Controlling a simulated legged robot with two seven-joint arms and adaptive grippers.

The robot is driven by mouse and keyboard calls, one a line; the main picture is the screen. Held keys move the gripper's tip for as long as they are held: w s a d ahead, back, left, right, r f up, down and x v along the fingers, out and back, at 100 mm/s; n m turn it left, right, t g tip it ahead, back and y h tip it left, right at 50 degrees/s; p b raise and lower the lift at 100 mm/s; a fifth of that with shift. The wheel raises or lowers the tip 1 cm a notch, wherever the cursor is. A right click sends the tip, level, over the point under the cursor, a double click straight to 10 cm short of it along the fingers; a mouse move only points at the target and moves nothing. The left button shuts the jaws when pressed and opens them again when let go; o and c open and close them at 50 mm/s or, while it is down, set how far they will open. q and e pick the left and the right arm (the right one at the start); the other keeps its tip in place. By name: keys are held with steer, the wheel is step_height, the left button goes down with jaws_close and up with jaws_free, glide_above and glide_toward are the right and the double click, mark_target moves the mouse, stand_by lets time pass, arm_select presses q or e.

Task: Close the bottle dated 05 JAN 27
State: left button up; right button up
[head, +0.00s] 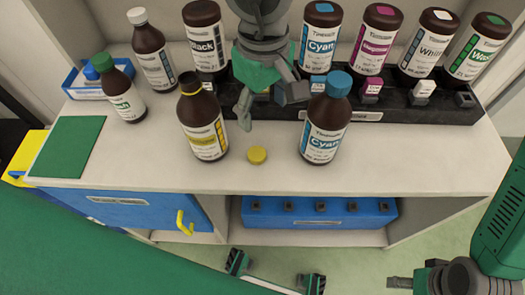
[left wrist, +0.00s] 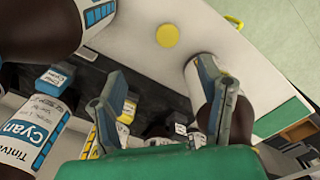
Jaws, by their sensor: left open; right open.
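An uncapped brown bottle with a yellow label (head: 205,135) stands upright near the counter's front. A yellow cap (head: 257,155) lies on the counter to its right, apart from it; the cap also shows in the left wrist view (left wrist: 168,36). No date is readable on any label. My left gripper (head: 268,103) is open and empty, pointing down behind the cap, right of the yellow bottle. In the left wrist view its fingers (left wrist: 160,105) are spread, one partly covering a bottle at right. My right gripper (head: 275,275) is open and empty, low in front of the shelf.
A blue-capped cyan bottle (head: 325,130) stands right of the cap. A black rack (head: 420,112) with several bottles runs along the back. A green-capped bottle (head: 118,90) and a white-capped bottle (head: 150,50) stand left. A green mat (head: 68,147) lies at the left front.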

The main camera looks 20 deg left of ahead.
arm_select(q)
steer(key=b, duration=0.2)
glide_above(259, 153)
steer(key=f, duration=0.8)
steer(key=shift+w+a+f, duration=0.1)
steer(key=shift+w+a, duration=0.15)
steer(key=shift+a, duration=0.15)
steer(key=shift+d+f, duration=0.2)
steer(key=shift+f, duration=0.05)
steer(key=shift+d, duration=0.45)
steer(key=shift+a+f+b, duration=0.15)
steer(key=shift+a+b, duration=0.15)
steer(key=shift+a, duration=0.05)
steer(key=f, duration=0.1)
steer(key=f+b, duration=0.1)
steer(key=f, duration=0.1)
steer(key=f+b, duration=0.1)
steer(key=shift+s+a+f, duration=0.25)
steer(key=shift+s+a, duration=0.05)
steer(key=shift+a, duration=0.05)
steer(key=shift+d+f, duration=0.15)
steer(key=shift+f, duration=0.15)
steer(key=shift+d+r, duration=0.1)
steer(key=shift+d, duration=0.2)
arm_select(e)
steer(key=f, duration=0.4)
steer(key=shift+a+f, duration=0.2)
steer(key=shift+a, duration=0.05)
arm_select(q)
steer(key=shift+c, duration=0.5)
